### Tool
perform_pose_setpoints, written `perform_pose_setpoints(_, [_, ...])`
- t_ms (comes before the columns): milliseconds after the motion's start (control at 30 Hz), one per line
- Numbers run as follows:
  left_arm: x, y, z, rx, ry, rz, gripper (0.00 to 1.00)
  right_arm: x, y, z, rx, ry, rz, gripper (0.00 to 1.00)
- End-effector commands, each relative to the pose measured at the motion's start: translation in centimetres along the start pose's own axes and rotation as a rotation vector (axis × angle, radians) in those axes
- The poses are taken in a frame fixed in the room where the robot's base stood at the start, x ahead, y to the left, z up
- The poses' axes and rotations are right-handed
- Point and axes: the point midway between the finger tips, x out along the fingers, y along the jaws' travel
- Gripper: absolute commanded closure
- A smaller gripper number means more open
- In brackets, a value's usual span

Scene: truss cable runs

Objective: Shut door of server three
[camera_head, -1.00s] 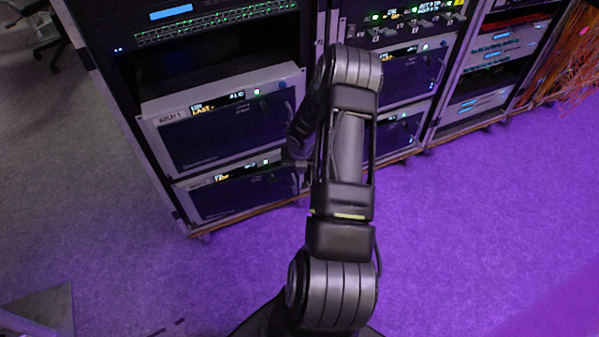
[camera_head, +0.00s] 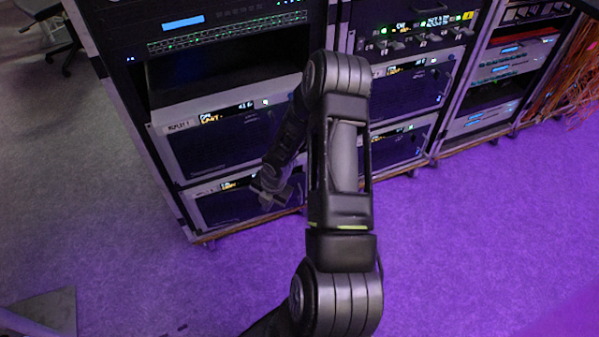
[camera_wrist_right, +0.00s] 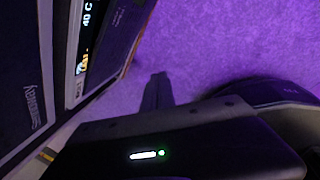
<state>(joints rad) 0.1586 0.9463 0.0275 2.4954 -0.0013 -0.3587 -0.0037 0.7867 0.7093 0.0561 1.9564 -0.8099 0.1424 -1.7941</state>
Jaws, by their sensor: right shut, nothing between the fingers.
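In the head view, the left rack holds an upper server (camera_head: 215,145) with a dark front, a lit display and a label ending in 1. A lower server (camera_head: 220,206) sits below it, partly covered by my right arm. I cannot read which unit is server three, nor tell for sure which door is ajar. My right gripper (camera_head: 270,194) is in front of the lower server's right part, shut and empty. In the right wrist view, its shut fingers (camera_wrist_right: 157,92) show against the floor, to the right of a server front (camera_wrist_right: 62,75) with a lit display. My left gripper is out of view.
A middle rack (camera_head: 410,85) stands behind my right arm, and another rack (camera_head: 500,75) stands farther right. Orange cables (camera_head: 572,70) hang at the far right. The purple-lit carpet (camera_head: 470,230) in front is clear. A chair (camera_head: 50,30) stands at the back left.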

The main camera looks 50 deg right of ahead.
Motion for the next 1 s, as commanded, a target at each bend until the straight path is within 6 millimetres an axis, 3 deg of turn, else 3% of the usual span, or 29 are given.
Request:
perform_pose_setpoints(33, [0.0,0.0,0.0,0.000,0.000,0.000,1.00,0.8,1.3,-4.6,0.130,0.066,0.014,1.00])
perform_pose_setpoints(100, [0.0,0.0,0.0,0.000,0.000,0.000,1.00,1.4,2.5,-10.8,0.369,0.153,0.012,1.00])
perform_pose_setpoints(200, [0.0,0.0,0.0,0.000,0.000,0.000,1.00,1.6,2.8,-19.6,0.744,0.258,-0.048,1.00])
perform_pose_setpoints(300, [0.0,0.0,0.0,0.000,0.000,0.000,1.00,1.1,1.4,-27.1,1.116,0.306,-0.156,1.00])
perform_pose_setpoints(400, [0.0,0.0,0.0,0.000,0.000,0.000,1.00,0.3,-1.0,-32.3,1.443,0.288,-0.266,1.00])
perform_pose_setpoints(500, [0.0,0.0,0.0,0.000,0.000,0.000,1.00,-0.5,-3.4,-35.4,1.694,0.236,-0.342,1.00])
perform_pose_setpoints(600, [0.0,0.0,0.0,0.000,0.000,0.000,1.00,-1.0,-5.2,-36.9,1.856,0.184,-0.383,1.00])
perform_pose_setpoints(733, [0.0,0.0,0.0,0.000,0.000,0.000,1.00,-1.3,-6.1,-37.5,1.946,0.152,-0.399,1.00])
perform_pose_setpoints(1000, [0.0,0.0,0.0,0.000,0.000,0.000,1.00,-1.3,-6.1,-37.5,1.955,0.150,-0.400,1.00])
